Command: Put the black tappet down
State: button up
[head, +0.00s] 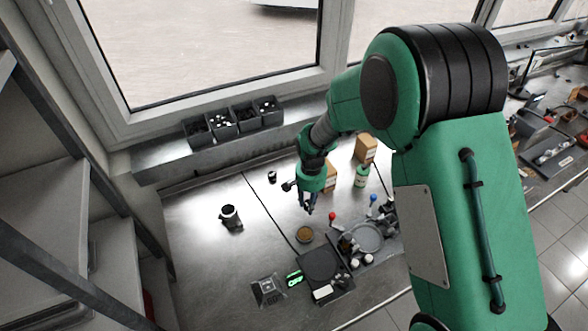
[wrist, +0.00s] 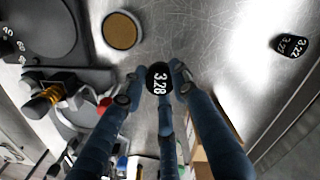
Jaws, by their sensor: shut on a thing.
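My gripper (head: 308,207) hangs above the steel bench, left of the cardboard boxes in the head view. In the wrist view my gripper (wrist: 158,80) is shut on a black tappet (wrist: 158,78), whose round face reads 3.28. The tappet is clear of the bench top; its height is hard to judge. Another black tappet (wrist: 291,45), marked 3.22, stands on the bare bench to the right in the wrist view. A small dark piece (head: 272,176) at the back of the bench in the head view looks like that one.
A round brown-topped dish (head: 304,234) sits before my gripper. A black plate (head: 320,262), a green display (head: 294,279) and red (head: 332,215) and blue knobs (head: 373,199) are nearby. Cardboard boxes (head: 365,148) and a bottle (head: 361,177) are right. Bench left is mostly clear.

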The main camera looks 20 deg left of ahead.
jog(key=w+a+p, duration=0.2)
jog(key=w, duration=0.1)
jog(key=w+a+p, duration=0.1)
jog(key=w, duration=0.1)
jog(key=shift+a+f, duration=0.1)
jog(key=shift+f, duration=0.15)
jog(key=shift+w+a+f+p, duration=0.2)
jog(key=shift+w+a+p, duration=0.15)
jog(key=shift+w, duration=0.15)
jog(key=shift+w+a+f+p, duration=0.2)
jog(key=shift+w+p, duration=0.15)
jog(key=shift+w, duration=0.1)
jog(key=shift+w+a, duration=0.1)
jog(key=w+a, duration=0.2)
jog(key=w, duration=0.2)
jog(key=w+a+f+p, duration=0.1)
jog(key=w+a, duration=0.2)
jog(key=w, duration=0.2)
jog(key=w+a, duration=0.3)
jog(key=w, duration=0.1)
jog(key=shift+w+a+f+p, duration=0.15)
jog(key=shift+a+f+p, duration=0.1)
jog(key=shift+p, duration=0.1)
jog(key=shift+d+f, duration=0.1)
jog(key=shift+f+p, duration=0.35)
jog(key=shift+f, duration=1.25)
jog(key=shift+f, duration=0.1)
